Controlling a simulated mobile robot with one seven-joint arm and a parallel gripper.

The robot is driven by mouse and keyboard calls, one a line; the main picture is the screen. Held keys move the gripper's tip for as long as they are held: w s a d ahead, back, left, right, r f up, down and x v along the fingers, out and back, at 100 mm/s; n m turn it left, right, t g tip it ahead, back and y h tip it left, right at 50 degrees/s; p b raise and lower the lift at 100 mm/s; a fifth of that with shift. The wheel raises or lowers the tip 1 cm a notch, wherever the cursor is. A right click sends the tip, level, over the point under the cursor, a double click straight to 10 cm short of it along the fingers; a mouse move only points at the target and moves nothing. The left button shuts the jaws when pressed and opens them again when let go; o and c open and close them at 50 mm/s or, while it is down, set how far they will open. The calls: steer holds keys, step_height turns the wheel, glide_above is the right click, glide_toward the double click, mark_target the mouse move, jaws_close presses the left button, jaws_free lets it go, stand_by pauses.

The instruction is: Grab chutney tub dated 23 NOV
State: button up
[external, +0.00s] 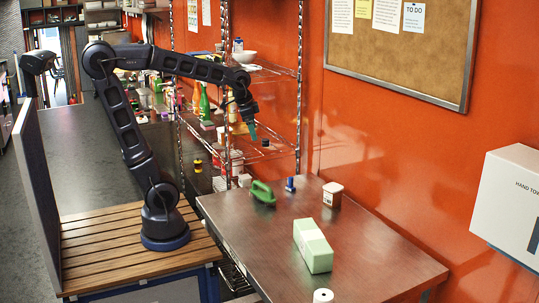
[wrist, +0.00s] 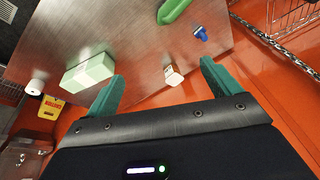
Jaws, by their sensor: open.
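A small white tub (external: 332,194) with a reddish-brown top edge stands on the metal table near the orange wall. In the wrist view a white tub with an orange-brown label (wrist: 173,75) shows beyond and between my fingertips, a little right of centre. No date can be read on it. My gripper (external: 258,136), with green fingers, hangs in front of the wire shelf, above and left of the tub. In the wrist view my gripper (wrist: 162,70) is open with nothing between its fingers.
The metal table (external: 380,262) also holds a green handled object (external: 263,192), a small blue item (external: 290,184), a pale green box (external: 313,245) and a white roll (external: 322,296). The wire shelf (external: 275,150) behind holds bottles and containers. Bare tabletop lies right of the box.

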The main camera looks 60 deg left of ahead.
steer(key=w+d+f+m, duration=0.2)
steer(key=w+m, duration=0.1)
steer(key=w, duration=0.6)
steer(key=m+g, duration=0.3)
steer(key=m, duration=0.5)
glide_above(333, 187)
steer(key=f, duration=1.8)
steer(key=shift+w+a+f, duration=0.2)
steer(key=shift+a+f, duration=0.1)
steer(key=shift+w+f, duration=0.15)
steer(key=shift+f, duration=0.3)
steer(key=shift+d+f, duration=0.2)
steer(key=shift+f, duration=5)
steer(key=shift+r, duration=0.1)
steer(key=c, duration=1.1)
